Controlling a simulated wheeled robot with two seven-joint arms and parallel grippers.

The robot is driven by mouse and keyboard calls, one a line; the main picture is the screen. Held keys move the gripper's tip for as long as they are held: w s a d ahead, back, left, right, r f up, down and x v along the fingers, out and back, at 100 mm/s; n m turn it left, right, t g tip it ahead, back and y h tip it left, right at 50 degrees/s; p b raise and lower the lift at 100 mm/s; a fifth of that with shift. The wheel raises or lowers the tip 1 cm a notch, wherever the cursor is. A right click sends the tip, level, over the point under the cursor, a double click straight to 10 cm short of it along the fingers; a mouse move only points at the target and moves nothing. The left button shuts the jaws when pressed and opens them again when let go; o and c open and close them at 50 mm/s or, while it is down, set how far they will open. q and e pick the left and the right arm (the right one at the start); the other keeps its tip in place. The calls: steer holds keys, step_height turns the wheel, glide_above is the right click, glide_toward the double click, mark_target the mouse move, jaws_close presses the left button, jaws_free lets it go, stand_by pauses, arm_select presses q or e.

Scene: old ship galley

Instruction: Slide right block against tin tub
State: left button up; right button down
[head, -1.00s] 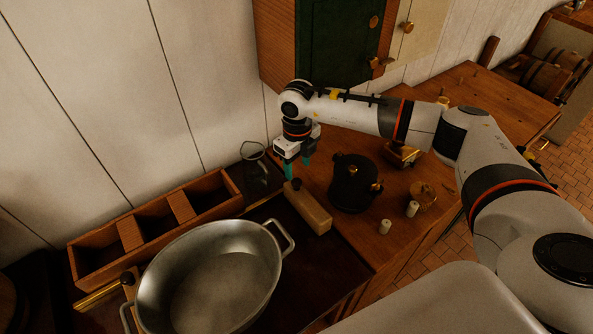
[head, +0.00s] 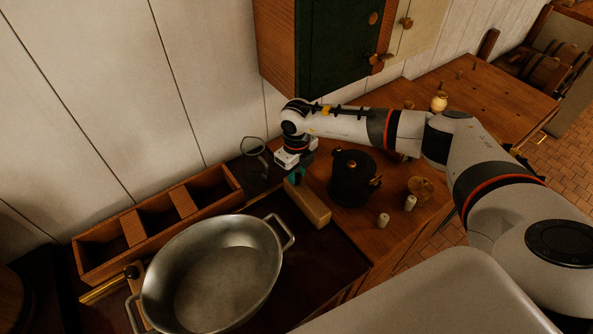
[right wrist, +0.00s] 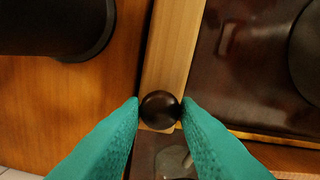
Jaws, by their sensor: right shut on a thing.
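The right block (head: 311,207) is a long pale wooden bar lying on the counter to the right of the tin tub, with a gap between them. The tin tub (head: 226,277) is a large oval grey metal basin with loop handles. My right gripper (head: 295,179) is down at the far end of the block. In the right wrist view its teal fingers are shut on a dark round knob (right wrist: 160,108) on that end of the block (right wrist: 174,55). Another wooden piece with a dark knob (head: 133,271) is at the tub's left side, partly hidden. My left gripper is out of view.
A dark pot (head: 352,180) stands close to the right of the block. A wooden compartment box (head: 98,260) lies along the wall behind the tub. A glass jar (head: 254,160) stands left of my gripper.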

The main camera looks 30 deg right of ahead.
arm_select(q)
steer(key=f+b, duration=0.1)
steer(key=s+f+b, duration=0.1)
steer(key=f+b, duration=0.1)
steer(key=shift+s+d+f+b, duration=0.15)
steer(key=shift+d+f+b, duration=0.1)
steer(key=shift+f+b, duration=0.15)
arm_select(e)
steer(key=s+a, duration=0.2)
steer(key=a, duration=1.2)
steer(key=shift+a, duration=0.15)
steer(key=c, duration=1.1)
jaws_free()
arm_select(q)
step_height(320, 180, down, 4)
steer(key=b, duration=0.4)
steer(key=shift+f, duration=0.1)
arm_select(e)
step_height(320, 180, up, 12)
